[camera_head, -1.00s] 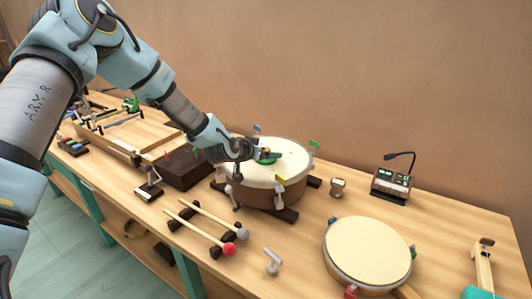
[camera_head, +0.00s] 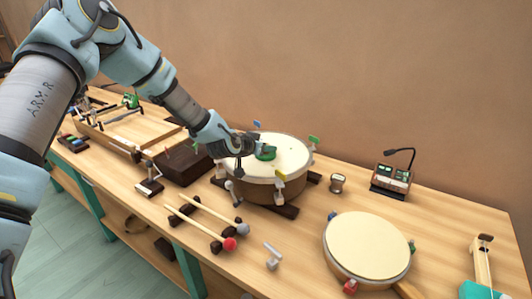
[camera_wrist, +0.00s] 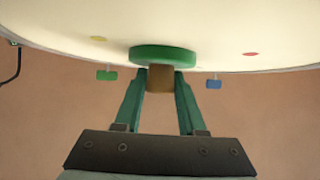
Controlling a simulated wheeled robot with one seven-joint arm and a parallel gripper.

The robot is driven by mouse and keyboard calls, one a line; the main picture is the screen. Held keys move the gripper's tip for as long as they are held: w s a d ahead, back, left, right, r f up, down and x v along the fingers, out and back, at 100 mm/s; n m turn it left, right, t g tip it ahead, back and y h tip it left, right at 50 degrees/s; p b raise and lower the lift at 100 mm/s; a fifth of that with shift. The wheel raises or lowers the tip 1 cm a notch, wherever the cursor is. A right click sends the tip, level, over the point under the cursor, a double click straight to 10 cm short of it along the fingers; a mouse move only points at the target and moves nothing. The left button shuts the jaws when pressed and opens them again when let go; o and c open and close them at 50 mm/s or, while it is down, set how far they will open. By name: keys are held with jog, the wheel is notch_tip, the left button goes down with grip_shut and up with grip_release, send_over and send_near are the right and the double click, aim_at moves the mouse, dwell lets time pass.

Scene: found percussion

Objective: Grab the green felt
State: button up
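The green felt (camera_head: 266,153) is a round disc with a tan block on it, at the middle of the pale skin of the large drum (camera_head: 290,155). In the wrist view the felt (camera_wrist: 163,53) shows as a thick green disc, and its tan block (camera_wrist: 160,78) stands between the two green fingers. My gripper (camera_wrist: 161,78) has a finger against each side of the block, with no clear gap, so it looks shut on it. In the head view my gripper (camera_head: 258,148) reaches over the drum from the left. The felt appears to rest on the skin.
Coloured clips ring the drum rim. A second drum (camera_head: 366,245) lies front right. A device with a microphone (camera_head: 391,178) stands behind.

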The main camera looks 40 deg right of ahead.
jog(key=shift+a+f, duration=0.1)
jog(key=shift+f, duration=0.15)
grip_shut()
